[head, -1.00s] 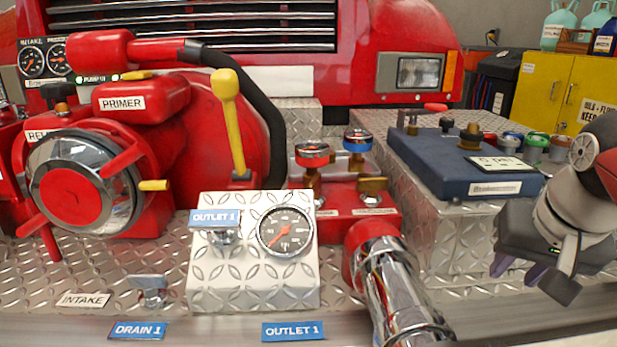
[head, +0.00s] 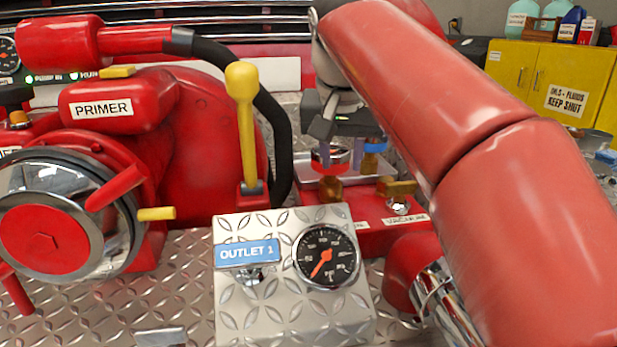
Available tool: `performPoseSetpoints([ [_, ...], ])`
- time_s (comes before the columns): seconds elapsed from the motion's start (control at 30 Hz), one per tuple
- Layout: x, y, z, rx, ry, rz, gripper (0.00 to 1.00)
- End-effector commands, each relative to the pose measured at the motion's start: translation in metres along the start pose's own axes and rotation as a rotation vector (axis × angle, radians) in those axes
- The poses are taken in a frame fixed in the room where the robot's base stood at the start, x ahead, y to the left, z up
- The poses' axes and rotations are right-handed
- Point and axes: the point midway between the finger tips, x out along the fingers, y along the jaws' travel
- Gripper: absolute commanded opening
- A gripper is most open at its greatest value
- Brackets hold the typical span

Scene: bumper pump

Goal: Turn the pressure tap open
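The red-rimmed cap (head: 335,160) stands on a brass fitting (head: 330,188) on the red manifold. The label below it is mostly covered by the outlet box, so I cannot read it as the pressure tap's. To its right, a brass lever (head: 396,187) sits above the VACUUM label (head: 406,220). A blue-rimmed cap (head: 375,146) stands behind, partly hidden by my arm. My gripper (head: 338,154) points down at the red-rimmed cap. Its purple fingers are apart on either side of the cap. I cannot tell whether they touch it.
The metal OUTLET 1 box with its gauge (head: 326,258) stands in front. A yellow-knobbed lever (head: 247,135) and a black hose rise at the left. A chrome pipe (head: 440,300) lies under my arm. A yellow cabinet (head: 550,80) is at the back right.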

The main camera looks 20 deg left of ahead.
Motion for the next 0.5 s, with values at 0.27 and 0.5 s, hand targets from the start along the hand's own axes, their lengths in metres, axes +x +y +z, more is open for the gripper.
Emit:
performPoseSetpoints([
  [0.27, 0.033, 0.0, 0.001, -0.001, -0.003, 0.001, 0.33],
  [0.5, 0.068, 0.0, 0.001, -0.002, -0.002, -0.001, 0.33],
])
